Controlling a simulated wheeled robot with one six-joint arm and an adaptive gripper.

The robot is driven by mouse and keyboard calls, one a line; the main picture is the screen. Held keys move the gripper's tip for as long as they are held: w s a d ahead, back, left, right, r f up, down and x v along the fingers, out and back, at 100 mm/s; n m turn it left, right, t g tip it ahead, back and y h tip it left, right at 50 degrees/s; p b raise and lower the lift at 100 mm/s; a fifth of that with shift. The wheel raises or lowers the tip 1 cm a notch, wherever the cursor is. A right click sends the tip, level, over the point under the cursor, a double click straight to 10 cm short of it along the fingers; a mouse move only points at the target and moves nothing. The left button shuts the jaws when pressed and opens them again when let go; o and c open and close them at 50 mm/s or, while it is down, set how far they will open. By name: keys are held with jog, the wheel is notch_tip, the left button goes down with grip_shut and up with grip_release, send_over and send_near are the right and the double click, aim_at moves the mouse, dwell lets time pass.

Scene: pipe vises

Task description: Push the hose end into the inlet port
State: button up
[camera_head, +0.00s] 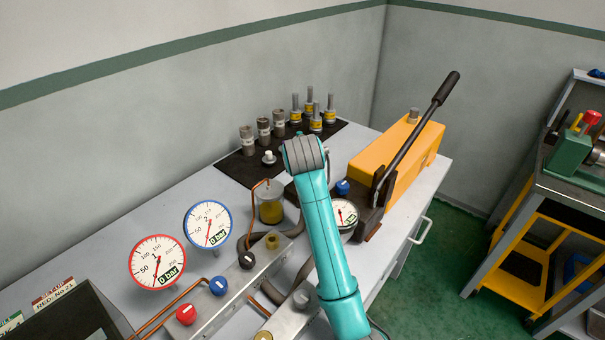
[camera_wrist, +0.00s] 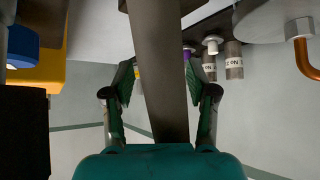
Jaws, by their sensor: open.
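In the wrist view my gripper (camera_wrist: 163,72) is open, with one green-padded finger on each side of a long dark grey bar-like piece (camera_wrist: 160,60). This piece may be the hose; gaps show between it and both fingers. In the head view my teal arm hides the gripper. A grey-brown hose (camera_head: 302,277) runs along the bench beside the metal manifold block (camera_head: 232,287), partly behind my arm. I cannot make out the hose end. The block has a brass-coloured fitting (camera_head: 272,241) at its far end; I cannot tell whether it is the inlet port.
Two dial gauges (camera_head: 157,262) stand at the left by red and blue knobs. An orange hand pump (camera_head: 397,155) with a long lever and a small gauge (camera_head: 343,213) is at the right. Several metal fittings (camera_head: 264,129) stand on a black mat behind. A glass oil cup (camera_head: 271,208) stands near my arm.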

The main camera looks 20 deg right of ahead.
jog(key=shift+w+r+x, duration=0.1)
jog(key=shift+w+x, duration=0.05)
jog(key=shift+x, duration=0.75)
jog(key=shift+w+r+x, duration=0.1)
jog(key=shift+x, duration=0.8)
jog(key=shift+w+r+x, duration=0.1)
jog(key=shift+w+x, duration=0.05)
jog(key=shift+x, duration=0.75)
jog(key=shift+a, duration=0.15)
grip_shut()
